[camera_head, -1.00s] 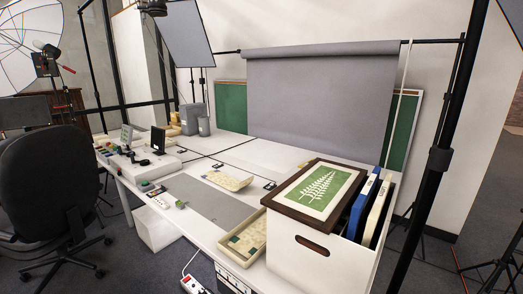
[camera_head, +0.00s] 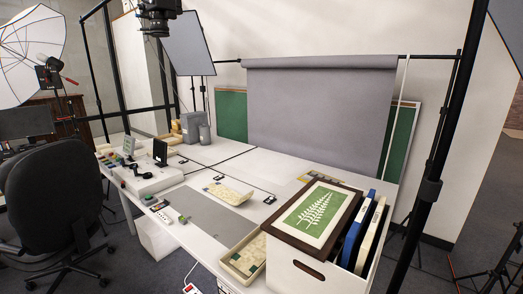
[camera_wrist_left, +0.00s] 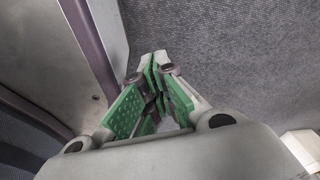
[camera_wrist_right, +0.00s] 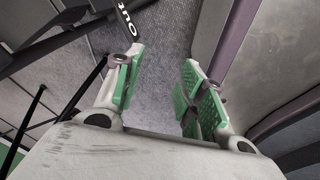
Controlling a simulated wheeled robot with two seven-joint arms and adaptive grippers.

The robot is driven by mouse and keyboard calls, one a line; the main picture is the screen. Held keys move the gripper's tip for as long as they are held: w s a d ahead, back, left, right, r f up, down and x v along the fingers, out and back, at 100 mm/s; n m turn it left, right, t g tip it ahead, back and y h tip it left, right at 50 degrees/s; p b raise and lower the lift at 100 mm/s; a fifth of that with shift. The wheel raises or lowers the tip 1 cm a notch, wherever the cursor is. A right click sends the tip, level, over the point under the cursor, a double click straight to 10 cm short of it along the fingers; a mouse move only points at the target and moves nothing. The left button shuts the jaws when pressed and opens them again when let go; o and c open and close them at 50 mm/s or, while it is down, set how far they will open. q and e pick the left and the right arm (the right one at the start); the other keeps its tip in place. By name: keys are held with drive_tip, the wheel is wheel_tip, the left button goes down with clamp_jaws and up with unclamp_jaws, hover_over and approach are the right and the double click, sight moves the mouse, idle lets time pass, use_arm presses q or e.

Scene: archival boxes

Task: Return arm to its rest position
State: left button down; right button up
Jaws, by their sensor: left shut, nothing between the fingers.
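My left gripper (camera_wrist_left: 155,78) shows in the left wrist view, with its green-padded fingers together and nothing held between them. It hangs over grey carpet. My right gripper (camera_wrist_right: 161,68) shows in the right wrist view, with its green-padded fingers apart and nothing between them. Neither gripper nor arm shows in the head view. The white archival box (camera_head: 297,274) stands at the near right of the table, with a dark-framed green fern picture (camera_head: 317,214) on top and blue and white upright folders (camera_head: 366,232) beside the picture.
A shallow cream tray (camera_head: 254,243) sits left of the box. A grey mat (camera_head: 200,214) and a curled paper sheet (camera_head: 229,192) lie on the white table. A black chair (camera_head: 53,190) stands at left. A black stand pole (camera_head: 440,150) rises right of the box.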

use_arm(q)
drive_tip(key=s, duration=0.1)
drive_tip(key=s+a+p, duration=0.1)
drive_tip(key=s, duration=0.1)
drive_tip(key=s+a+p, duration=0.1)
drive_tip(key=s, duration=0.1)
drive_tip(key=shift+s+r, duration=0.1)
drive_tip(key=shift+s, duration=0.15)
use_arm(e)
drive_tip(key=s, duration=0.1)
drive_tip(key=s+d, duration=0.1)
drive_tip(key=s, duration=0.1)
drive_tip(key=s+d, duration=0.1)
drive_tip(key=s, duration=0.1)
drive_tip(key=shift+s+r, duration=0.1)
drive_tip(key=shift+s, duration=0.15)
